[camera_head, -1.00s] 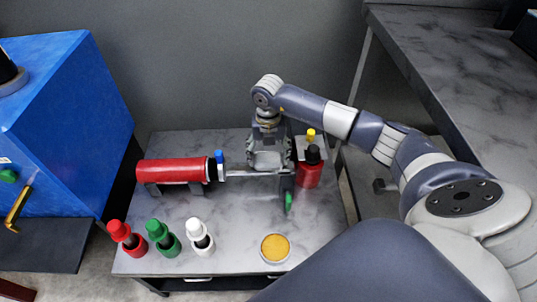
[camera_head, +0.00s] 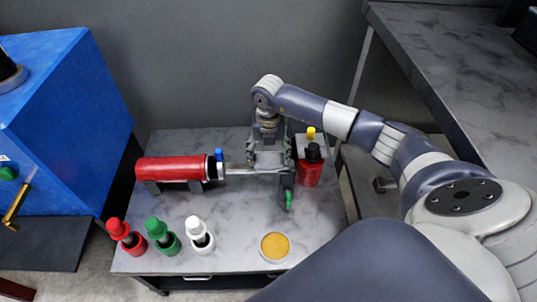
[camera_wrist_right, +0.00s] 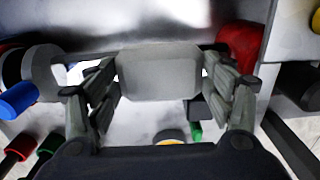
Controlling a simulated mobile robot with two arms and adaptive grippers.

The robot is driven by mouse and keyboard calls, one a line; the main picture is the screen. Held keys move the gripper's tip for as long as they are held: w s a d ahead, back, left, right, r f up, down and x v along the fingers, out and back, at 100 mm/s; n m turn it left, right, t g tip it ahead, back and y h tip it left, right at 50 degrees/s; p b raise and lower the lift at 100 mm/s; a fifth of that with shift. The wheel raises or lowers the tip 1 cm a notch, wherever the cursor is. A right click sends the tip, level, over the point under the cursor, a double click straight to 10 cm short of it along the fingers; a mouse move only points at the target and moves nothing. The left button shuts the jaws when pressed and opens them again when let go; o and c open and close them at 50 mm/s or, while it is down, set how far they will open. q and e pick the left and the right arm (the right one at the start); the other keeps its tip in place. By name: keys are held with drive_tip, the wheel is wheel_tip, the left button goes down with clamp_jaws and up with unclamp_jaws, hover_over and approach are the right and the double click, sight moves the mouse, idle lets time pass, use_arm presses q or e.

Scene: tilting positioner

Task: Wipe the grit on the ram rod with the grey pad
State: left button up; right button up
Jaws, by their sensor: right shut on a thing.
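The red ram cylinder (camera_head: 170,169) lies level on supports on the marble-look table. Its thin grey rod (camera_head: 236,169) runs right from the cylinder's dark end towards a dark bracket with a green part. My right gripper (camera_head: 268,160) is over the rod, pointing down. In the wrist view, my right gripper (camera_wrist_right: 159,88) is shut on the grey pad (camera_wrist_right: 158,72), a rounded block between its fingers. The pad is across the rod and hides part of it; I cannot tell whether they touch. No grit can be made out. My left gripper is not in view.
Red (camera_head: 127,238), green (camera_head: 163,238) and white (camera_head: 200,236) capped bottles and a round yellow-topped tin (camera_head: 275,246) stand in front. A blue cabinet (camera_head: 70,130) is at left.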

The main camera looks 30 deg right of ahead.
sight(256, 157)
drive_tip(key=shift+w+a, duration=0.35)
drive_tip(key=shift+a, duration=0.25)
drive_tip(key=shift+w+a+r, duration=0.1)
drive_tip(key=shift+w+a, duration=0.55)
drive_tip(key=shift+a, duration=0.35)
